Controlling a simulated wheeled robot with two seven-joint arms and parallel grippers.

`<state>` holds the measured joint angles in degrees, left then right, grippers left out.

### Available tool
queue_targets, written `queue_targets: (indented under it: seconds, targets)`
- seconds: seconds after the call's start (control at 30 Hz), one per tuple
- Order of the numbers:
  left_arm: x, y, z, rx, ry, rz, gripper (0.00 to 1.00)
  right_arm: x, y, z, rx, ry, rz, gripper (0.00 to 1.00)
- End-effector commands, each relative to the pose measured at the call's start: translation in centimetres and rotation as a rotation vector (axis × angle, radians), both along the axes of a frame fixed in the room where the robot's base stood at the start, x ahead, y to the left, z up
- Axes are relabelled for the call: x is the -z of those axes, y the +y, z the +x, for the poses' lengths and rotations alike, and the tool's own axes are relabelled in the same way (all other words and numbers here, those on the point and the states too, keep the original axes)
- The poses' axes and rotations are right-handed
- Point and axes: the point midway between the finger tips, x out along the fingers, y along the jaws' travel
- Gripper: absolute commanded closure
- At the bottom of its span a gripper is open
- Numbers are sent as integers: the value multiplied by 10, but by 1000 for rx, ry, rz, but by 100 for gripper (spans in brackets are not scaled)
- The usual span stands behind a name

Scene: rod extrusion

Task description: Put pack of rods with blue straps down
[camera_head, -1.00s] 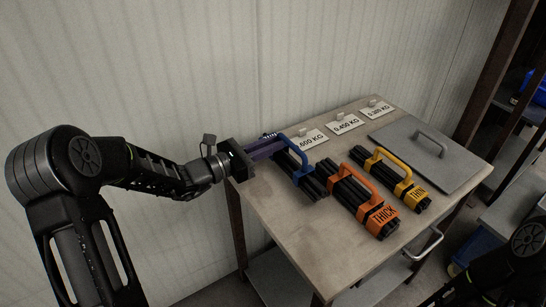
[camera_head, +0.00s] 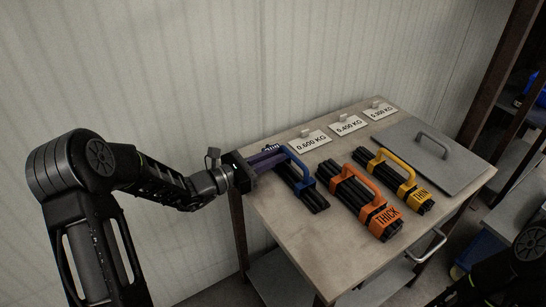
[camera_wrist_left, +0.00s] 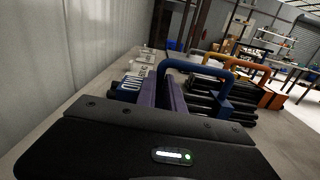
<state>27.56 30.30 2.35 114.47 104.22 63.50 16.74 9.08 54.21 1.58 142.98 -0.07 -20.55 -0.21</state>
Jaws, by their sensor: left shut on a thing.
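The pack of rods with blue straps (camera_head: 307,190) is a bundle of black rods with a blue handle, at the left end of the row on the table (camera_head: 300,248). My left gripper (camera_head: 279,156) reaches in from the left with its purple fingers shut on the pack's blue handle. In the left wrist view the fingers (camera_wrist_left: 165,95) extend to the blue handle (camera_wrist_left: 205,65). The pack lies low at the tabletop; I cannot tell whether it rests fully on it. My right gripper is not in view; part of my right arm shows at lower right.
An orange-strapped pack marked THICK (camera_head: 360,203) and a yellow-strapped pack marked THIN (camera_head: 394,180) lie to the right. Weight cards, one reading 0.600 KG (camera_head: 311,142), stand along the back edge. A grey lidded plate (camera_head: 425,155) covers the far right. The front left tabletop is clear.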

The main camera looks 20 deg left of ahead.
Motion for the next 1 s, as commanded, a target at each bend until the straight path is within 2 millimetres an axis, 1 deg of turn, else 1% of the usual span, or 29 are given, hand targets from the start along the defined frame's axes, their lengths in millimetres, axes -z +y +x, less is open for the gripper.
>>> queue_targets:
  seconds: [0.03,0.27,0.63,0.77,0.87,1.0]
  targets:
    - [1,0,0,0,0,0,85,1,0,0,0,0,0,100]
    - [1,0,0,0,0,0,67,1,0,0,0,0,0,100]
    - [-3,1,-1,-1,1,1,66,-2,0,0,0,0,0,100]
    - [-2,10,-11,-2,1,2,66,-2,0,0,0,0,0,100]
    - [-2,21,-24,-4,1,1,66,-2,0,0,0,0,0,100]
    - [-2,40,-47,-4,1,2,66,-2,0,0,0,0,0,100]
